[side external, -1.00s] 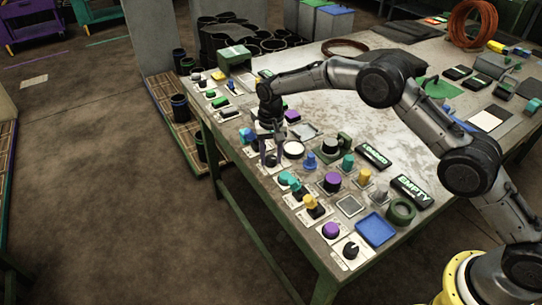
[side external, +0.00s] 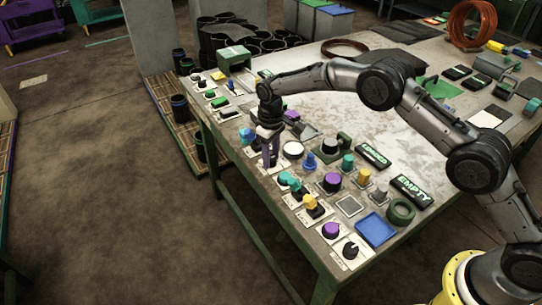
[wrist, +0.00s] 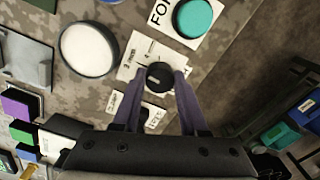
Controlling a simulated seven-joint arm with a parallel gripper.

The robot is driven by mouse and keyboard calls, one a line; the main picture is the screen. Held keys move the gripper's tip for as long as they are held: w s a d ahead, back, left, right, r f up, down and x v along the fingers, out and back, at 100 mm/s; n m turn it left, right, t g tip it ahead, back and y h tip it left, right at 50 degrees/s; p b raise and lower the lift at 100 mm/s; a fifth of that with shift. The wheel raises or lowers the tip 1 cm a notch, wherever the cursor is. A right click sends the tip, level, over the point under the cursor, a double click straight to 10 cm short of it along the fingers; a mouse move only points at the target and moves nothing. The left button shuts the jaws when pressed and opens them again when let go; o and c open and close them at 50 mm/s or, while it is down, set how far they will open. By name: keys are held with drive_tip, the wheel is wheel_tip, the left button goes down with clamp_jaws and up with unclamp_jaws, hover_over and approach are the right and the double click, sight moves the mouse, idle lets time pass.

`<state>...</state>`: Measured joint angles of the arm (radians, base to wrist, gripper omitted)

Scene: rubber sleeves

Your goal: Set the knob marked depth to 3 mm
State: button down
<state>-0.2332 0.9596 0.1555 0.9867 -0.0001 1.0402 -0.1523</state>
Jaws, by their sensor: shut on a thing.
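A small black knob (wrist: 158,76) with a pale pointer line sits on a white plate (wrist: 134,65) with dark scale marks in the wrist view. My gripper (wrist: 159,80) is shut on this knob, one purple-grey finger on either side. A white label (wrist: 153,116) lies between the fingers near my gripper body; its writing is too small to read surely. In the side external view my gripper (side external: 270,162) points down at the table's near left edge, and its fingers hide the knob. I cannot read the scale value under the pointer.
A white round disc (wrist: 88,50) and a teal knob (wrist: 195,18) stand close by. A grey tray (wrist: 22,62) and a purple block (wrist: 20,103) lie farther left. The pale table middle (side external: 330,105) is clear.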

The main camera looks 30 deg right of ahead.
sight(271, 158)
drive_tip(key=shift+r+n, duration=0.1)
drive_tip(key=shift+n, duration=0.3)
drive_tip(key=shift+c, duration=2.2)
unclamp_jaws()
wheel_tip(271, 158, up, 14)
